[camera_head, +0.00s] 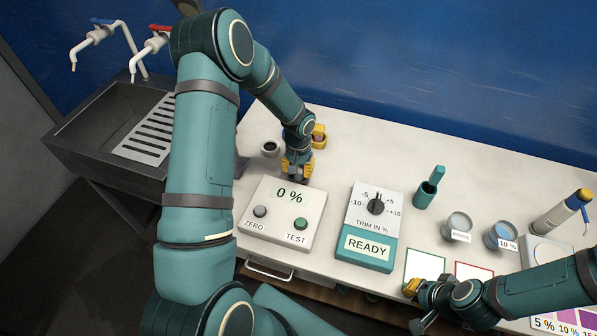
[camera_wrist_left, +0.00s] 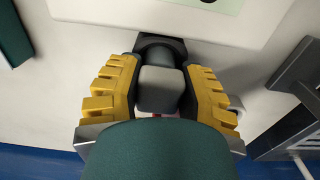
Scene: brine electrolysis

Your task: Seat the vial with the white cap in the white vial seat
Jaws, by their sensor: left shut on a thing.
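My left gripper (camera_head: 296,172) points down behind the 0 % meter, its yellow fingers closed. In the left wrist view, its fingers (camera_wrist_left: 160,85) flank a grey, blocky piece (camera_wrist_left: 160,90), and the gripper is shut on it. This is probably the vial, but its body is mostly hidden and no clearly white cap shows. A small pale-rimmed cup with a dark opening (camera_head: 270,149) stands just left of the gripper; it may be the white vial seat. A yellow holder (camera_head: 318,137) stands behind right. My right gripper (camera_head: 418,302) is low at the right; its finger state is unclear.
The 0 % meter (camera_head: 284,216) is close in front of my left gripper. The trim box (camera_head: 371,228) reads READY. A green holder (camera_head: 427,191) and labelled cups (camera_head: 459,226) stand to the right. A sink (camera_head: 140,125) is at left. The back of the table is clear.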

